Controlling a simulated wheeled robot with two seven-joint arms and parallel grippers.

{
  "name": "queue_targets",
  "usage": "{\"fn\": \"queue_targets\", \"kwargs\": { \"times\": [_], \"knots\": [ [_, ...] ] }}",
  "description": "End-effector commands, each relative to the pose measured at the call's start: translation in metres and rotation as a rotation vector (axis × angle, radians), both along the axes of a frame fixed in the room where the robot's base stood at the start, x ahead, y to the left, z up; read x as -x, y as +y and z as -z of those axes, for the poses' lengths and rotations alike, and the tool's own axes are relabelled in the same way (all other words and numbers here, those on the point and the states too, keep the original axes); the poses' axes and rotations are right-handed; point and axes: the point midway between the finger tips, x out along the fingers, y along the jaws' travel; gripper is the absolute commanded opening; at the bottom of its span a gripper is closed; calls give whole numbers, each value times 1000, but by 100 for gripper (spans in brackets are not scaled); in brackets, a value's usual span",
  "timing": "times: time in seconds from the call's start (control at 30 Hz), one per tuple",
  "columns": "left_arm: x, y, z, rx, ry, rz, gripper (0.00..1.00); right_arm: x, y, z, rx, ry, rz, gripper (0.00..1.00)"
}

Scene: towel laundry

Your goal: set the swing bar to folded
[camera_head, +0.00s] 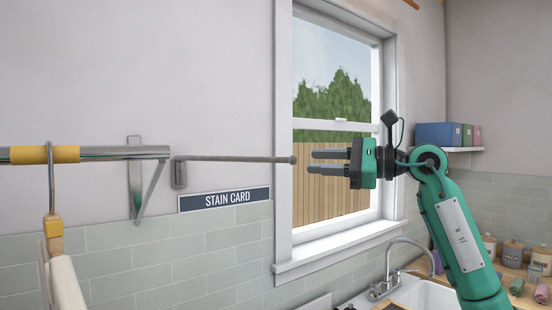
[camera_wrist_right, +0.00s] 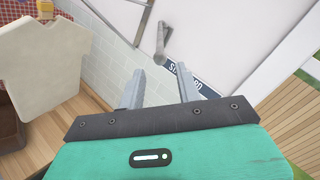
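The swing bar (camera_head: 235,159) is a thin grey rod on a wall bracket (camera_head: 179,173). In the head view it reaches right from the bracket to a rounded tip in front of the window edge. My right gripper (camera_head: 312,162) is to the right of that tip, its two fingers pointing left, open and empty. The tip looks close to the fingertips, but I cannot tell the depth. In the right wrist view the bar (camera_wrist_right: 161,38) lies beyond the open fingers (camera_wrist_right: 166,92), apart from them. My left gripper is not in view.
A fixed rail (camera_head: 110,153) with a yellow band holds a hanger (camera_head: 53,225) with a pale garment at left. The window (camera_head: 283,150) is behind my gripper. A sink (camera_head: 425,292) and tap (camera_head: 392,268) are below.

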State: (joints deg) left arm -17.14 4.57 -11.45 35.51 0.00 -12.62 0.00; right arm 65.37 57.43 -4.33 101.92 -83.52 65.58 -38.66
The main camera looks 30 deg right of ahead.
Motion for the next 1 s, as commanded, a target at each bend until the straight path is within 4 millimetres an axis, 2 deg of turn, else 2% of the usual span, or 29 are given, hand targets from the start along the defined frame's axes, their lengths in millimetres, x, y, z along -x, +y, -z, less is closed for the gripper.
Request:
{"fn": "queue_targets", "kwargs": {
  "times": [0.03, 0.3, 0.5, 0.9, 0.93, 1.0],
  "knots": [
    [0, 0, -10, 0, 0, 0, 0, -9, 9, -5, -1, 2, -5, 34],
    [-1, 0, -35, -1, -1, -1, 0, -52, 46, -4, -3, 3, -4, 34],
    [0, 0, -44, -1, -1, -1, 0, -72, 62, -2, -3, 3, -2, 34],
    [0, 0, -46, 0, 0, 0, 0, -78, 68, 0, -1, 2, 1, 34],
    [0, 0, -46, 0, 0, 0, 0, -78, 68, 0, -1, 2, 1, 32],
    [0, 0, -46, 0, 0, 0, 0, -78, 68, 0, -1, 2, 1, 19]
  ]
}}
